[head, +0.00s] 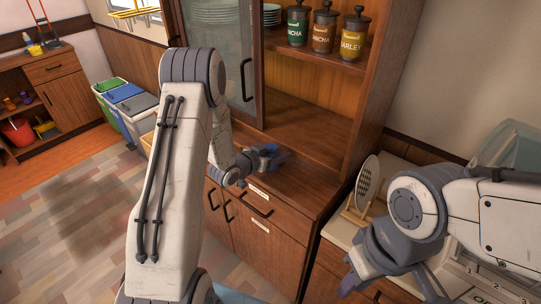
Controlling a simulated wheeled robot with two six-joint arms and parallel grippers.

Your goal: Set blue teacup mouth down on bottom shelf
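The blue teacup (271,148) shows as a small blue shape at my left gripper (272,159). The gripper's fingers are around it and appear shut on it; its mouth direction is too small to tell. They are over the front part of the bottom open shelf (310,130) of the wooden cabinet. My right gripper (392,285) is low at the right with its fingers spread, open and empty.
Three lidded jars (323,30) stand on the upper shelf. A glass door (215,50) covers stacked plates at the left. A round patterned plate (367,184) stands in a rack on the counter at right. The bottom shelf's back is clear.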

